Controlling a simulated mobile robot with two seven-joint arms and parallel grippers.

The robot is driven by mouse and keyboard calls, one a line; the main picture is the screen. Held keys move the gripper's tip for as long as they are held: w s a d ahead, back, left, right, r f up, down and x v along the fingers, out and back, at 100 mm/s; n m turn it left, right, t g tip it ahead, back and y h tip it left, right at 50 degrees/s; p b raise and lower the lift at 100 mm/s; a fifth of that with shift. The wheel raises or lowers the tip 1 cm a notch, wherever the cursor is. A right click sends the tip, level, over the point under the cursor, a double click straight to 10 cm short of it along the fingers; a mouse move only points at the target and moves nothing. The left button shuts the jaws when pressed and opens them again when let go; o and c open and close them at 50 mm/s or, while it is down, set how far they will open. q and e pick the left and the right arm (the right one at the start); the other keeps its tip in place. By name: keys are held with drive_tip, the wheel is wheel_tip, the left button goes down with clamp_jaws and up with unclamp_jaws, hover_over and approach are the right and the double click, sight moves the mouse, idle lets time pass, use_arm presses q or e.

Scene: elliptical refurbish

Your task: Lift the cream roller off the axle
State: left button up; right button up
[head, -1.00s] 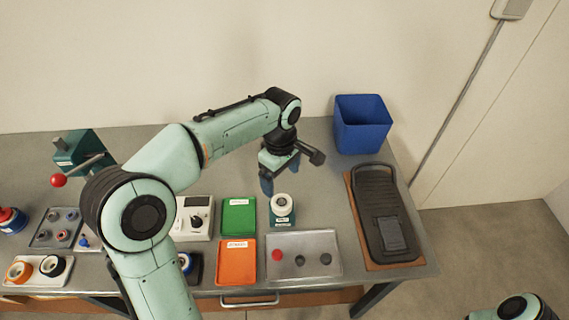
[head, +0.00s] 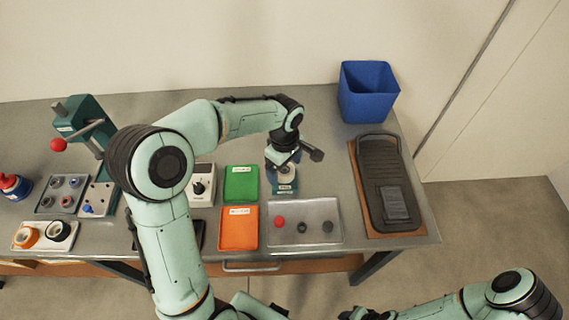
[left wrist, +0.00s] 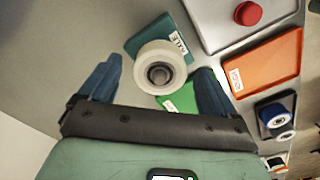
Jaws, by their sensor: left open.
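The cream roller (left wrist: 160,68) sits on the axle's teal base (left wrist: 143,38), which bears an AXLE label. In the head view the roller (head: 288,173) is partly hidden by my left gripper (head: 283,165), and the teal base (head: 284,189) shows in front. In the left wrist view my left gripper (left wrist: 158,70) is open, with one blue finger on each side of the roller and visible gaps between. I cannot tell how high the fingers are above the base. My right arm shows at the lower right of the head view; its jaws are not clear.
A green tray (head: 241,170) and an orange tray (head: 238,211) lie left of the axle. A metal tray (head: 305,234) with a red knob is in front. A dark board (head: 398,205) and a blue bin (head: 367,91) stand to the right. A press (head: 85,128) is far left.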

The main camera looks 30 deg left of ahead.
use_arm(q)
drive_tip(key=c, duration=1.1)
drive_tip(key=shift+r+p, duration=1.05)
drive_tip(key=shift+r, duration=1.6)
drive_tip(key=shift+c, duration=0.2)
use_arm(e)
drive_tip(key=shift+w+r, duration=1.45)
drive_tip(key=shift+w, duration=0.15)
